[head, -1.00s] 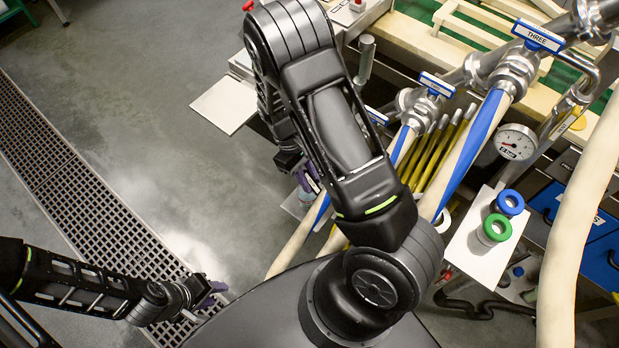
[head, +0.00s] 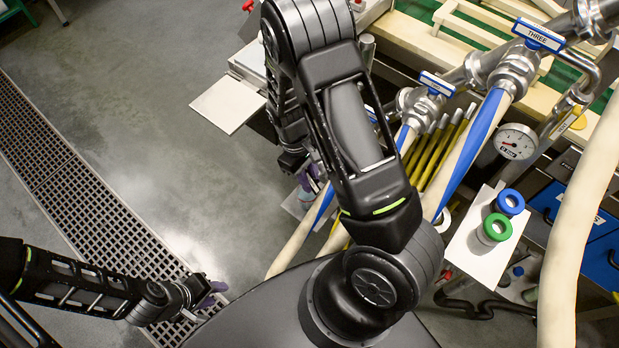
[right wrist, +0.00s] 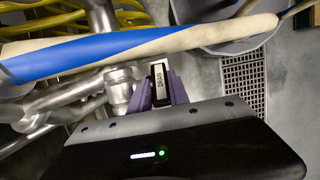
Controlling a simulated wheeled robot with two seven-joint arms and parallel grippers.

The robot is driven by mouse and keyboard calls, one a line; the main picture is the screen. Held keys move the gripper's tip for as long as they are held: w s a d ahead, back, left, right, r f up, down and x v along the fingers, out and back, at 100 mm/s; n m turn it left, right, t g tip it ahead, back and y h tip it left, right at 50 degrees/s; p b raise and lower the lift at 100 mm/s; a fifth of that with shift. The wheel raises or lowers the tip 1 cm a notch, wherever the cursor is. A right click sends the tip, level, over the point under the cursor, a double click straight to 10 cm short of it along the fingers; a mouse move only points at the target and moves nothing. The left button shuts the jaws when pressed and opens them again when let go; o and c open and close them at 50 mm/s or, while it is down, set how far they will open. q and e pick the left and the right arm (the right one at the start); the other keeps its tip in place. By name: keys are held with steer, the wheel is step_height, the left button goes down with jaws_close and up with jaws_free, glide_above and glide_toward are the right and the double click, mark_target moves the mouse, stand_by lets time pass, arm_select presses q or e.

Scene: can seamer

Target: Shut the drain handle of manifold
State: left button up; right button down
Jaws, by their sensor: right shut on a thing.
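The drain handle (right wrist: 159,82) of the manifold shows in the right wrist view, with a white label reading DRAIN in a dark frame. My right gripper (right wrist: 161,90) has its purple fingers on either side of it and is shut on it. The handle sits beside a steel valve body (right wrist: 118,92). In the head view my right gripper (head: 308,182) is low beside the hoses, partly behind my arm, and the drain handle cannot be made out there. My left gripper (head: 211,294) is far from the manifold, over the floor grate; its finger gap is unclear.
Blue-and-cream hoses (head: 466,156) run down from the manifold beside my right arm. Valves with blue-framed labels, one reading THREE (head: 538,36), sit above. A gauge (head: 515,142) and a white shelf (head: 481,250) are to the right. The floor at left is open.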

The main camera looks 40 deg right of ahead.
steer(key=shift+s+t+y+b, duration=0.15)
steer(key=shift+t+y+b, duration=0.35)
steer(key=shift+t, duration=0.6)
steer(key=t+b, duration=0.2)
steer(key=shift+d+f+t+y+b, duration=0.1)
steer(key=shift+f+t+y+b, duration=0.1)
steer(key=shift+t+y+b, duration=0.15)
steer(key=shift+s+r+t+b, duration=0.15)
steer(key=shift+s+t+b, duration=0.05)
steer(key=shift+t+b, duration=0.4)
steer(key=shift+d+t+y, duration=0.1)
steer(key=shift+t+y, duration=0.15)
steer(key=shift+t, duration=0.4)
steer(key=c, duration=1.5)
jaws_free()
